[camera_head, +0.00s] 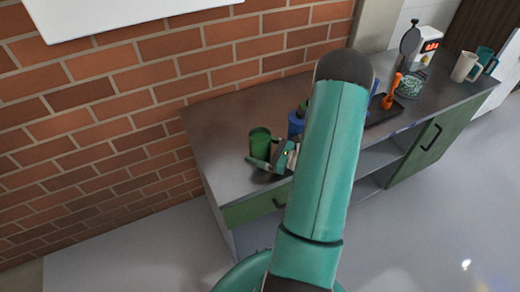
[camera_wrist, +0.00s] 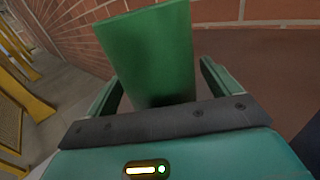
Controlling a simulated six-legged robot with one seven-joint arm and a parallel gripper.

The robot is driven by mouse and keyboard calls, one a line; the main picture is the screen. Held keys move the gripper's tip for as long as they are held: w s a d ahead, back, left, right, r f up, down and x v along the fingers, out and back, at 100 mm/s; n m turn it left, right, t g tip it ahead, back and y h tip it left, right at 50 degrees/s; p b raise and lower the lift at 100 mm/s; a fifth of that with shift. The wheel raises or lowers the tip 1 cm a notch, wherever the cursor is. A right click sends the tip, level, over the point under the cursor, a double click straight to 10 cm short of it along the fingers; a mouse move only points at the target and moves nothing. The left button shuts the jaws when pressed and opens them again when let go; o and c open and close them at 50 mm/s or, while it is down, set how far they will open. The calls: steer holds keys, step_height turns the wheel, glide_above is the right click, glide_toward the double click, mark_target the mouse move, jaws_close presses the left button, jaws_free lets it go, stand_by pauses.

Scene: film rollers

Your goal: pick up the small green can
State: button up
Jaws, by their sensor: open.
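The small green can (camera_head: 260,143) stands on the grey countertop (camera_head: 222,126) near its left end. In the wrist view the green can (camera_wrist: 155,50) is large and close, standing between the two fingers of my gripper (camera_wrist: 160,90). The fingers are spread, one on each side of the can, with a gap visible on the right side. In the head view my gripper (camera_head: 272,162) is at the can's near side, low over the counter. My teal arm hides part of the counter to the right of the can.
A blue item (camera_head: 296,125) stands just right of the can, partly hidden by my arm. Farther right are a dark tray (camera_head: 383,112), a jar (camera_head: 410,86), a white device (camera_head: 425,45) and mugs (camera_head: 465,67). A brick wall (camera_head: 120,100) runs behind the counter.

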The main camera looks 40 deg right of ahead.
steer(key=shift+x, duration=0.9)
steer(key=c, duration=1.3)
steer(key=shift+c, duration=0.2)
steer(key=shift+r, duration=0.15)
